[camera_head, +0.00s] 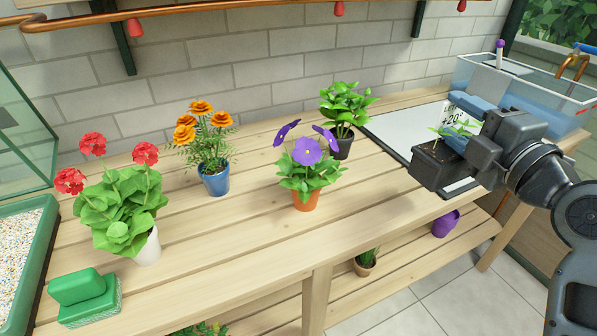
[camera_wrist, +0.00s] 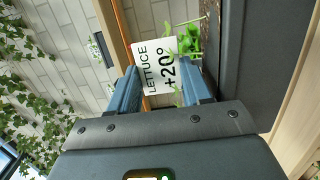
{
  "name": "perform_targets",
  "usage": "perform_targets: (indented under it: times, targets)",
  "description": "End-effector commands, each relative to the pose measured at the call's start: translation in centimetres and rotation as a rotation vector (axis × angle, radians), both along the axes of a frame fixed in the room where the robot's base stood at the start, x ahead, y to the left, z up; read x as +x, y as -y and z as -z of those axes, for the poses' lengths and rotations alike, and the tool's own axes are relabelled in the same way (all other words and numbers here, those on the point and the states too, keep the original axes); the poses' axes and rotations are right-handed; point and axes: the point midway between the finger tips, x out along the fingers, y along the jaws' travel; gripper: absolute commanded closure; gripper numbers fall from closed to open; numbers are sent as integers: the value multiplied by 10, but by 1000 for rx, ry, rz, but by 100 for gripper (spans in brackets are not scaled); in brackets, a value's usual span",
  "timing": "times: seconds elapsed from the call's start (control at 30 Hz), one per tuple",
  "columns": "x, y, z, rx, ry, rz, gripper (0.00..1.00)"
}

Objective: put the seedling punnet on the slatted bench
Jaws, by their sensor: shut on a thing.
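The seedling punnet (camera_head: 437,165) is a dark box with small green seedlings and a white card reading "LETTUCE +20°". My gripper (camera_head: 456,142) is shut on it and holds it at the right of the head view, seemingly above the bench's front right part. In the wrist view the card (camera_wrist: 157,66) shows between my blue fingers (camera_wrist: 160,85), and the dark punnet wall (camera_wrist: 245,50) is at right. The exact contact is hard to see. The slatted bench (camera_head: 235,245) is pale wood with long gaps between boards.
On the bench stand red flowers (camera_head: 118,205), an orange marigold (camera_head: 213,150), a purple flower (camera_head: 306,165) and a leafy plant (camera_head: 344,115). A green brush (camera_head: 85,295) lies front left. A pale mat (camera_head: 395,125) and clear tank (camera_head: 525,95) are right. Bare boards lie front centre.

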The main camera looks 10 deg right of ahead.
Motion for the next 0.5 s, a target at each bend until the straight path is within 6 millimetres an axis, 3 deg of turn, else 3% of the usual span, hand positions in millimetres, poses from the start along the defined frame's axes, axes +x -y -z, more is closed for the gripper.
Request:
perform_targets:
  times: [0.17,0.5]
  targets:
    - [7,-5,3,1,-1,-1,100]
    - [61,-44,43,0,-2,-3,100]
